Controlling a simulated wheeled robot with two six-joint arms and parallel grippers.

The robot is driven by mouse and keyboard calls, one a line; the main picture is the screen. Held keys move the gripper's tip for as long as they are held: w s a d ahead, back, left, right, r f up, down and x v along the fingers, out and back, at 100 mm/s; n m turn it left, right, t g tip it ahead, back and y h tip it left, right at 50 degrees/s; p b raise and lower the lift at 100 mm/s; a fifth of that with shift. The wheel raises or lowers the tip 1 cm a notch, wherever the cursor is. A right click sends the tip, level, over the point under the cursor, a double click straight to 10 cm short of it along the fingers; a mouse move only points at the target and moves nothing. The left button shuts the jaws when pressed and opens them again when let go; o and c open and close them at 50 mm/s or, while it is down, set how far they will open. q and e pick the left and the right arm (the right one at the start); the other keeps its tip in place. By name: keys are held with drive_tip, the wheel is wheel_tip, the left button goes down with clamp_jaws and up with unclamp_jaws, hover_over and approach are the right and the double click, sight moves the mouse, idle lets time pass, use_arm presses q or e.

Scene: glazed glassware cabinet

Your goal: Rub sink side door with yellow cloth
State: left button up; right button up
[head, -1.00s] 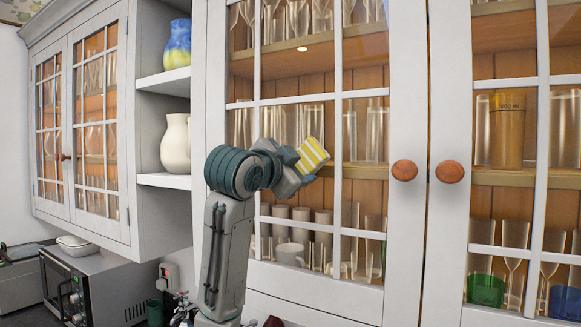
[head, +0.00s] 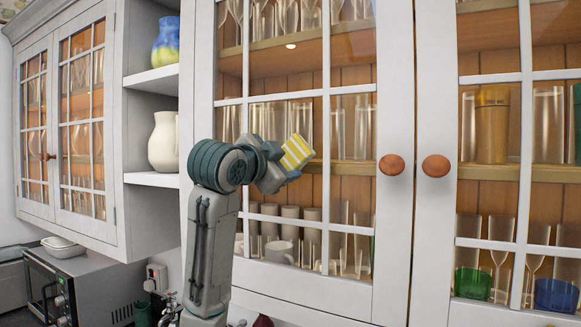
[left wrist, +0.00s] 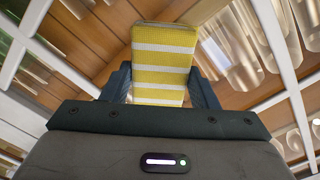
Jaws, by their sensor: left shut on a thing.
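The yellow cloth (head: 296,152) has white stripes and is folded into a block. My left gripper (head: 280,166) is shut on it, in front of the left glazed door (head: 394,90) of the middle cabinet. In the left wrist view the cloth (left wrist: 164,60) sits between the two fingers of the gripper (left wrist: 160,88), with the glazed door behind it. I cannot tell whether the cloth touches the glass. The door is closed and has a round wooden knob (head: 391,165). My right gripper is not in view.
A second glazed door with a wooden knob (head: 435,166) adjoins on the right. Open shelves at left hold a white jug (head: 163,142) and a blue-yellow vase (head: 166,42). A microwave (head: 85,285) stands below the far-left cabinet (head: 70,130). Glassware stands behind the panes.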

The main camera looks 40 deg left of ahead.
use_arm(q)
drive_tip(key=a+b, duration=0.2)
drive_tip(key=a, duration=0.5)
drive_tip(key=shift+s+a, duration=0.3)
drive_tip(key=shift+s, duration=0.1)
idle(0.3)
drive_tip(key=shift+s, duration=0.15)
drive_tip(key=s, duration=0.1)
drive_tip(key=s+b, duration=0.1)
drive_tip(key=s, duration=0.3)
drive_tip(key=shift+s+d+b, duration=0.25)
drive_tip(key=shift+d+b, duration=0.1)
drive_tip(key=shift+d, duration=0.05)
